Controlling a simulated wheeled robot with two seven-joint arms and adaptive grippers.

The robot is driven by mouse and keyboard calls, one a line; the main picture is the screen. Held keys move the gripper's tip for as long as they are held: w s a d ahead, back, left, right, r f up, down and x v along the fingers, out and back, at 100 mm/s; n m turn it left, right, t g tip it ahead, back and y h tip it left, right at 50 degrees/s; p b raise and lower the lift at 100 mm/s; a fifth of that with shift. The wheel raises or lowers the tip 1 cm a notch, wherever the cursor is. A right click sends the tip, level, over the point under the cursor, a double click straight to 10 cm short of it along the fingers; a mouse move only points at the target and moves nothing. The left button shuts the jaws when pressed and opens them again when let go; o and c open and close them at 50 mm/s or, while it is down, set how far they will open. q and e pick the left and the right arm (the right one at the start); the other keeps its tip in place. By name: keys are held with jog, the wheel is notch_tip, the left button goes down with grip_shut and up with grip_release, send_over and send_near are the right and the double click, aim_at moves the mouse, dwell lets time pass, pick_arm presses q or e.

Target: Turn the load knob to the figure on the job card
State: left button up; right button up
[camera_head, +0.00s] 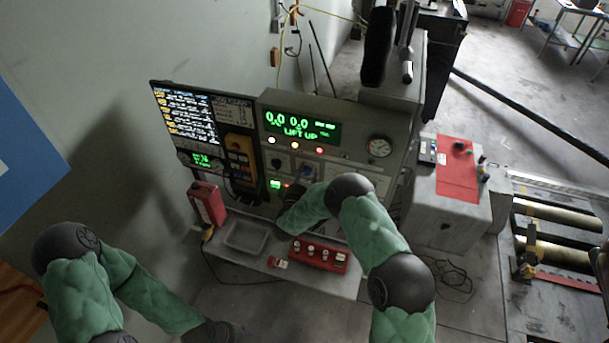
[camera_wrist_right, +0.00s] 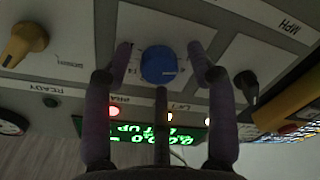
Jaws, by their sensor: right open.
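The load knob appears to be the blue knob (camera_head: 307,173) on the grey console panel, just beyond my right gripper (camera_head: 292,194). In the right wrist view, the blue knob (camera_wrist_right: 159,65) sits between the spread fingertips of my right gripper (camera_wrist_right: 160,58), with a gap on each side. The third finger is below the knob in the picture. Parts of the knob's scale show, but its setting is too small to read. I cannot pick out the job card for sure; a text screen (camera_head: 186,117) hangs left of the console.
A yellow knob (camera_wrist_right: 25,42) and a black knob (camera_wrist_right: 246,84) flank the blue one in the wrist view. The green display (camera_head: 300,125) reads "LIFT UP". The shelf below holds a grey tray (camera_head: 246,237), a red box (camera_head: 207,204) and a red block with several pegs (camera_head: 318,255).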

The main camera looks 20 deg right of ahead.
jog(key=c, duration=1.1)
jog(key=shift+c, duration=0.3)
jog(key=shift+f+m+b, duration=0.1)
jog(key=shift+m+b, duration=0.5)
jog(key=shift+b, duration=0.4)
jog(key=m+b, duration=0.9)
jog(key=b, duration=0.4)
jog(key=shift+f+m+h, duration=0.1)
jog(key=shift+m+h, duration=0.3)
jog(key=m+h+b, duration=0.1)
jog(key=m+b, duration=1)
jog(key=b, duration=0.2)
jog(key=shift+b, duration=0.4)
jog(key=shift+r+m+g+b, duration=0.25)
jog(key=shift+m+g+b, duration=0.05)
jog(key=shift+m+b, duration=1.15)
